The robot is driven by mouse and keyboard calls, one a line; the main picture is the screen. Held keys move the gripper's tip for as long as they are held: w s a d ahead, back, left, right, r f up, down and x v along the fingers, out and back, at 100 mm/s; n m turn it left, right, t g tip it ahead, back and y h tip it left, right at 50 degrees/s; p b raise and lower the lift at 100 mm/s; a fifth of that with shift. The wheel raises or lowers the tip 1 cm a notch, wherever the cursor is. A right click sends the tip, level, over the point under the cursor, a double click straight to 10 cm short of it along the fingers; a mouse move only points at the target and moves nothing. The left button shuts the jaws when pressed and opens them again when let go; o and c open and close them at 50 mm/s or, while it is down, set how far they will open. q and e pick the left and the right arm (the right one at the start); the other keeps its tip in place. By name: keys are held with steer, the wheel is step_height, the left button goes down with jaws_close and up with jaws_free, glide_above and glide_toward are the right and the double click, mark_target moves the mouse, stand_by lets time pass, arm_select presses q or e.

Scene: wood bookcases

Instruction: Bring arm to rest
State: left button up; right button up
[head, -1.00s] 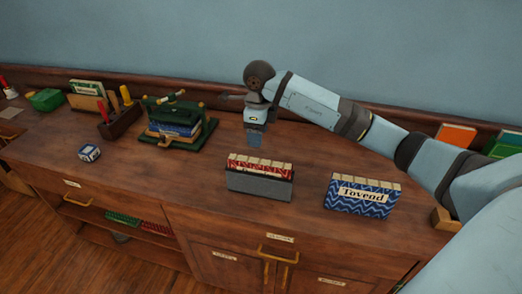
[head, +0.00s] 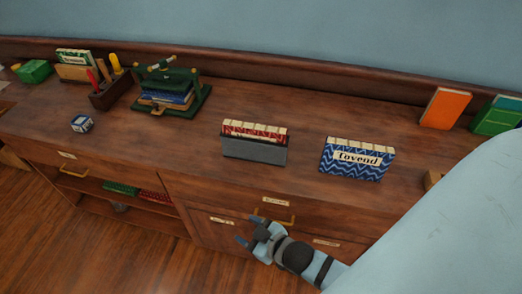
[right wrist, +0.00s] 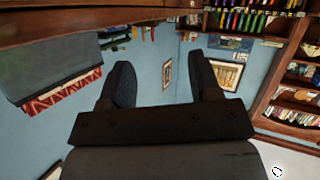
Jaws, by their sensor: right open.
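My right gripper (head: 246,230) is low in front of the cabinet, near a brass drawer handle (head: 274,218) in the head view. Its two fingers are apart with nothing between them, as the right wrist view shows (right wrist: 160,68). The arm comes in from the lower right. My left gripper is not in view. A grey holder (head: 254,150) with red-patterned books (head: 255,132) stands on the cabinet top, above and behind the right gripper. It also shows at the left of the right wrist view (right wrist: 60,65).
A blue zigzag box labelled Tovend (head: 355,160) stands right of the grey holder. An orange book (head: 445,107) stands at the back right. The floor (head: 110,250) at lower left is clear.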

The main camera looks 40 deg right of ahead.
steer(key=s+f+m+g, duration=0.2)
steer(key=s+f, duration=0.2)
steer(key=s, duration=0.1)
steer(key=shift+h, duration=0.3)
steer(key=shift+r, duration=0.15)
step_height(320, 180, up, 10)
steer(key=p, duration=1)
steer(key=shift+d, duration=0.25)
